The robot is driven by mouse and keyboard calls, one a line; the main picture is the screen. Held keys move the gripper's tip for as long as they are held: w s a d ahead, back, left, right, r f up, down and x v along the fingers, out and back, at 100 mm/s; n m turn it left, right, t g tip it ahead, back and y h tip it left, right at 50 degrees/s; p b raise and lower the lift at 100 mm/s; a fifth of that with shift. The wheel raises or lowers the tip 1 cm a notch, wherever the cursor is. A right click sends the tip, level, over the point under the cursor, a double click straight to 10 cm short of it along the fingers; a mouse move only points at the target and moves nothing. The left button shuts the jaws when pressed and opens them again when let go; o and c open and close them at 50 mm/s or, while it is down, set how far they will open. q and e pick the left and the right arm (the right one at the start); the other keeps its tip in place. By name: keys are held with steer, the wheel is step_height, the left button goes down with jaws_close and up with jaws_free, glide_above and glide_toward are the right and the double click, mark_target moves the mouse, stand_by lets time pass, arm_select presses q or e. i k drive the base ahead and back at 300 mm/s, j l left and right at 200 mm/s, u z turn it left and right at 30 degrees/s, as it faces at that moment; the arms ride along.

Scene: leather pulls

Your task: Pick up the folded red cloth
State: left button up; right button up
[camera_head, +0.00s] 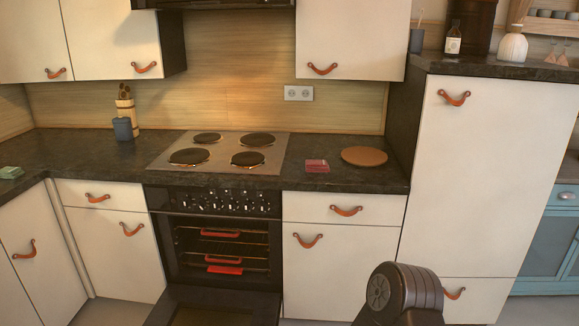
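A small folded red cloth (317,166) lies flat on the dark countertop, just right of the stove top and left of a round brown board. Nothing covers it. Another red item (225,269), perhaps cloth, shows low in the open oven; I cannot tell exactly what it is. A dark rounded part of my own arm shows at the bottom, right of the middle, well below and in front of the counter. Neither gripper's fingers are in view.
The oven door (213,307) hangs open in front of the lower cabinets. The stove top (219,151) has several dark burners. A round board (364,156) lies close right of the cloth. A dark cup (123,129) and a green stack (11,172) stand left. Bare counter surrounds the cloth.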

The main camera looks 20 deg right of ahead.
mark_target(311, 165)
steer(key=i+l+u, duration=0.15)
steer(key=l+u, duration=0.45)
steer(key=l, duration=0.2)
steer(key=i+l+u, duration=0.1)
steer(key=l+u, duration=0.2)
steer(key=l, duration=0.2)
steer(key=l+u, duration=0.2)
steer(key=l, duration=2.1)
